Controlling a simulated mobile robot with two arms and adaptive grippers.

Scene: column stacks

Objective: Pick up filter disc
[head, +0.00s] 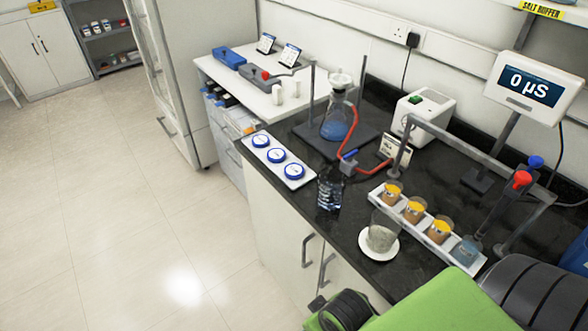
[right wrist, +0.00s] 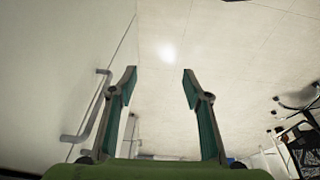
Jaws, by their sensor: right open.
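Three round discs with blue rims and white centres lie in a row on a white tray (head: 272,163) at the left end of the black bench: a far one (head: 261,140), a middle one (head: 276,155) and a near one (head: 294,171). They look most like the filter discs, but I cannot read their labels. My right gripper (right wrist: 159,71) is open and empty in the right wrist view, with pale floor beyond its fingers. It is not over the discs. My left gripper is not in view.
A clear vessel (head: 330,188) stands right of the tray. Behind are a flask (head: 337,124) with a red hose and a white box (head: 422,112). A cloudy beaker (head: 382,233) stands on a white saucer (head: 366,249), beside a rack (head: 437,250) of cups. Cabinet handles (head: 308,250) project below.

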